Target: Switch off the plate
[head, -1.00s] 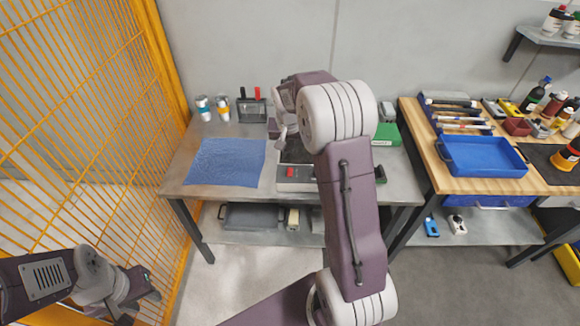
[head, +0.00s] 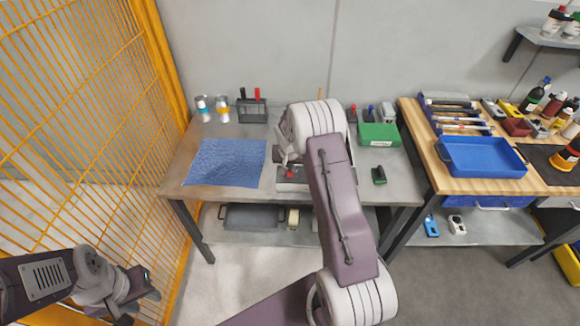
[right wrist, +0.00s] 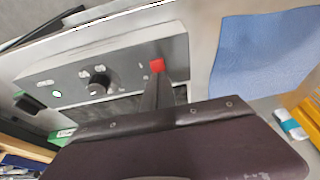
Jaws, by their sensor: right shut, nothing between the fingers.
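The plate is a grey device on the left table, and my right arm hides much of it in the head view. Its front panel (head: 288,187) shows below my right wrist. My right gripper (right wrist: 158,88) is shut and empty. Its fingertips are right by the red switch; I cannot tell whether they touch it. My left gripper (head: 140,301) is low at the left, away from the table; its jaw opening is unclear.
A blue cloth (head: 226,162) lies left of the plate. Cans (head: 213,108) and a small rack (head: 252,110) stand behind. A green box (head: 379,134) and a dark green item (head: 379,175) are to the right. A yellow mesh fence (head: 80,120) borders the left.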

